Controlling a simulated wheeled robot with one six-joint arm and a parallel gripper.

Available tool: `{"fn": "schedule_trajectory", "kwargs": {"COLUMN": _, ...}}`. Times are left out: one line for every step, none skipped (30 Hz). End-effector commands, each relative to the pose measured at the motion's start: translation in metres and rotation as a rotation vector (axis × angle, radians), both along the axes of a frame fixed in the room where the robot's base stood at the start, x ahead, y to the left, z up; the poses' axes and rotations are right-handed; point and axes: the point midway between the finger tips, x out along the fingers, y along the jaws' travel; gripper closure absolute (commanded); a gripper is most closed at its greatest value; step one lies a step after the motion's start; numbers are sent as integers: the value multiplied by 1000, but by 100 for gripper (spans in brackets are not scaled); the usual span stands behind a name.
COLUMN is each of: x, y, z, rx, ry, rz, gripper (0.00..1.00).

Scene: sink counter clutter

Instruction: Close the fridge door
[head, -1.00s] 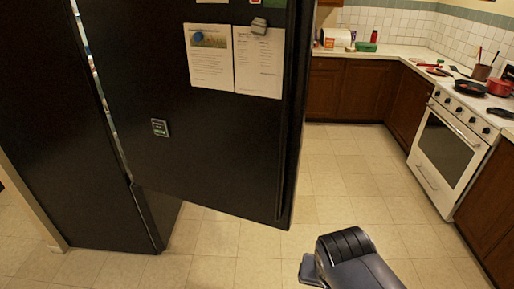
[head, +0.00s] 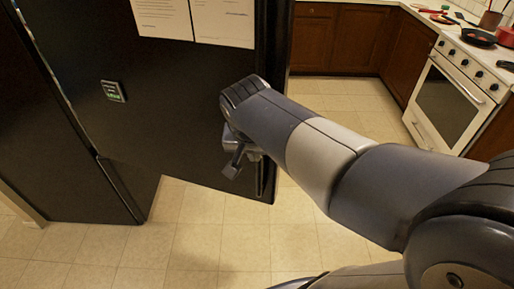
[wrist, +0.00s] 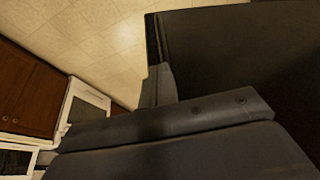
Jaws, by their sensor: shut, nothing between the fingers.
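The black fridge door (head: 185,95) stands open in the head view, with papers and a small magnet on its face. A narrow gap shows along its left side, beside the black left part of the fridge (head: 50,135). My gripper (head: 243,165) is shut and empty at the lower right part of the door, near its free edge. It overlaps the door in the picture; I cannot tell whether it touches. In the wrist view the dark door surface (wrist: 240,60) fills the upper right, and my own dark gripper body covers the bottom.
The tiled floor (head: 200,245) is clear below the door. Brown cabinets (head: 345,40) stand behind, and a white oven (head: 450,95) with pans on top stands at the right. A brown cabinet (wrist: 30,95) also shows in the wrist view.

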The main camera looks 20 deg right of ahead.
Motion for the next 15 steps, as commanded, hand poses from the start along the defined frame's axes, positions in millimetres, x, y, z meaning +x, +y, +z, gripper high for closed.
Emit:
{"fn": "schedule_trajectory", "kwargs": {"x": 3, "y": -3, "z": -12, "rx": -1, "ry": 7, "rz": -3, "gripper": 100}}
{"fn": "schedule_trajectory", "kwargs": {"x": 5, "y": -4, "z": -18, "rx": -1, "ry": 8, "rz": -3, "gripper": 100}}
{"fn": "schedule_trajectory", "kwargs": {"x": 8, "y": -5, "z": -27, "rx": -1, "ry": 7, "rz": -3, "gripper": 100}}
{"fn": "schedule_trajectory", "kwargs": {"x": 10, "y": -6, "z": -33, "rx": -1, "ry": 8, "rz": -3, "gripper": 100}}
{"fn": "schedule_trajectory", "kwargs": {"x": 13, "y": -7, "z": -38, "rx": 0, "ry": 8, "rz": -2, "gripper": 100}}
{"fn": "schedule_trajectory", "kwargs": {"x": 15, "y": -8, "z": -46, "rx": 0, "ry": 8, "rz": -2, "gripper": 100}}
{"fn": "schedule_trajectory", "kwargs": {"x": 17, "y": -9, "z": -51, "rx": 0, "ry": 6, "rz": -2, "gripper": 100}}
{"fn": "schedule_trajectory", "kwargs": {"x": 20, "y": -10, "z": -54, "rx": 1, "ry": 6, "rz": -3, "gripper": 100}}
{"fn": "schedule_trajectory", "kwargs": {"x": 27, "y": -13, "z": -49, "rx": 1, "ry": 2, "rz": -4, "gripper": 100}}
{"fn": "schedule_trajectory", "kwargs": {"x": 30, "y": -14, "z": -49, "rx": 1, "ry": 2, "rz": -2, "gripper": 100}}
{"fn": "schedule_trajectory", "kwargs": {"x": 34, "y": -16, "z": -49, "rx": 0, "ry": 3, "rz": -3, "gripper": 100}}
{"fn": "schedule_trajectory", "kwargs": {"x": 38, "y": -18, "z": -49, "rx": 0, "ry": 2, "rz": -4, "gripper": 100}}
{"fn": "schedule_trajectory", "kwargs": {"x": 41, "y": -19, "z": -49, "rx": 1, "ry": 3, "rz": -4, "gripper": 100}}
{"fn": "schedule_trajectory", "kwargs": {"x": 43, "y": -20, "z": -49, "rx": 1, "ry": 2, "rz": -2, "gripper": 100}}
{"fn": "schedule_trajectory", "kwargs": {"x": 46, "y": -22, "z": -49, "rx": 1, "ry": 1, "rz": -1, "gripper": 100}}
